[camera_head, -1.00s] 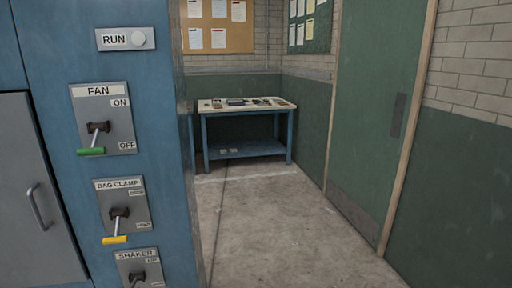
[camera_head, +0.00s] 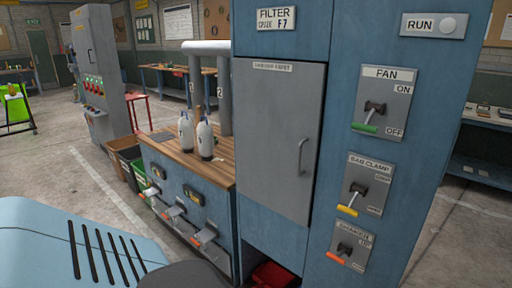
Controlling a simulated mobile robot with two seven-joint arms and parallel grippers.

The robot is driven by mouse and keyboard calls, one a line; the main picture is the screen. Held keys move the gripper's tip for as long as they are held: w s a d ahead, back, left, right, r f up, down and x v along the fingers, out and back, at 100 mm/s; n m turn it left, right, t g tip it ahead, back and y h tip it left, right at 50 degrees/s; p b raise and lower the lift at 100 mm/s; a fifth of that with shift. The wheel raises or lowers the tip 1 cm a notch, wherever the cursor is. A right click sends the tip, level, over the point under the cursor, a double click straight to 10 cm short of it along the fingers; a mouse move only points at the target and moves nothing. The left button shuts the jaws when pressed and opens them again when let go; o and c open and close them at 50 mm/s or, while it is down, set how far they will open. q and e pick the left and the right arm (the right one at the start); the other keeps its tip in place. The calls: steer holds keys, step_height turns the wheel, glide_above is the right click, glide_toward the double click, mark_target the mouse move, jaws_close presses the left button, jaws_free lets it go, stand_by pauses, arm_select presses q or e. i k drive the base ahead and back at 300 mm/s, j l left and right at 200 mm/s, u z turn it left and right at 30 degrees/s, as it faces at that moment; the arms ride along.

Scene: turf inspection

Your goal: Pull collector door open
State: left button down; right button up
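The collector is a tall blue cabinet (camera_head: 345,120) on the right of the head view. Its grey door (camera_head: 277,140) looks shut in the front, with an upright bar handle (camera_head: 303,157) near its right edge. A label plate sits at the top of the door, too small to read surely. To the right of the door are the fan lever (camera_head: 372,115), the bag clamp lever (camera_head: 353,199) and the shaker lever (camera_head: 342,253). Neither of my grippers shows in the view.
Left of the cabinet stands a wood-topped bench (camera_head: 183,155) with two pale bottles (camera_head: 196,136) and a grey pipe (camera_head: 205,47). Bins (camera_head: 128,160) stand beside it. A red container (camera_head: 273,275) sits below the door. The floor at left (camera_head: 50,170) is clear.

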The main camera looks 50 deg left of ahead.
mark_target(277, 104)
steer(key=u, duration=1.55)
